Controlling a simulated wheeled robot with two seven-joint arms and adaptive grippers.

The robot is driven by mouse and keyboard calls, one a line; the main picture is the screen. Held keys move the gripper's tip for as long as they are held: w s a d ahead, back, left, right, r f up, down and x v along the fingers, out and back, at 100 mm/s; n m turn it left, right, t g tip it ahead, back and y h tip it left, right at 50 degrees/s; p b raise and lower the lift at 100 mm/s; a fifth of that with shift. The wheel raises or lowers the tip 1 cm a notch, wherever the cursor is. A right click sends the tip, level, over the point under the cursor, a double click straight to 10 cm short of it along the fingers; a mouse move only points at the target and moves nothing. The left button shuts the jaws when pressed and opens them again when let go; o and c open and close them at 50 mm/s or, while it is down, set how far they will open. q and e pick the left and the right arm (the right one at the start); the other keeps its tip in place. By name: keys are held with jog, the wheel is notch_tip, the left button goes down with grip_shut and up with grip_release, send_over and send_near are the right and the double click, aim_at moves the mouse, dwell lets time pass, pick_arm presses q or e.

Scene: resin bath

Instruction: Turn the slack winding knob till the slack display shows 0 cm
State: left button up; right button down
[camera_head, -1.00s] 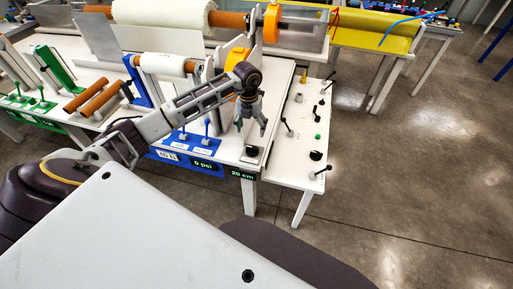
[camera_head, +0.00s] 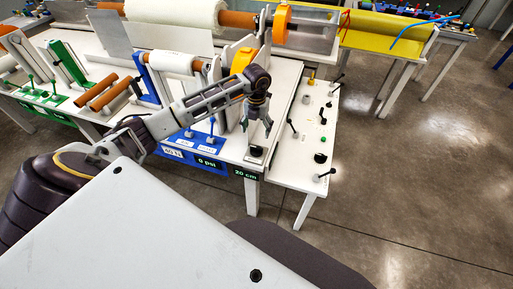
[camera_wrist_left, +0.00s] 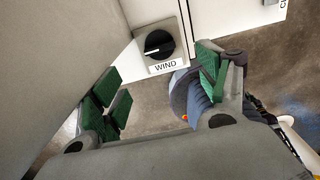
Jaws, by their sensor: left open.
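The slack winding knob (camera_wrist_left: 158,43) is a round black knob with a white pointer line, on a grey plate labelled WIND. It also shows in the head view (camera_head: 255,151) at the front right corner of the white table. The slack display (camera_head: 246,174) below it on the table's front edge reads 20 cm in green. My left gripper (camera_head: 257,126) points down just above the knob, open and empty. In the left wrist view its green-padded fingers (camera_wrist_left: 157,86) are spread apart, with the knob beyond them and not touched. My right gripper is not in view.
A 0 psi display (camera_head: 207,163) and a blue panel with levers (camera_head: 172,153) lie left of the knob. A lower white side table (camera_head: 308,150) with several levers and buttons stands to the right. Rollers stand behind the gripper. The floor at right is clear.

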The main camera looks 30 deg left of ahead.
aim_at(256, 147)
pick_arm(q)
notch_tip(256, 147, down, 12)
jog(key=shift+f+p, duration=0.2)
jog(key=shift+p, duration=0.35)
dwell(0.3)
jog(key=c, duration=1)
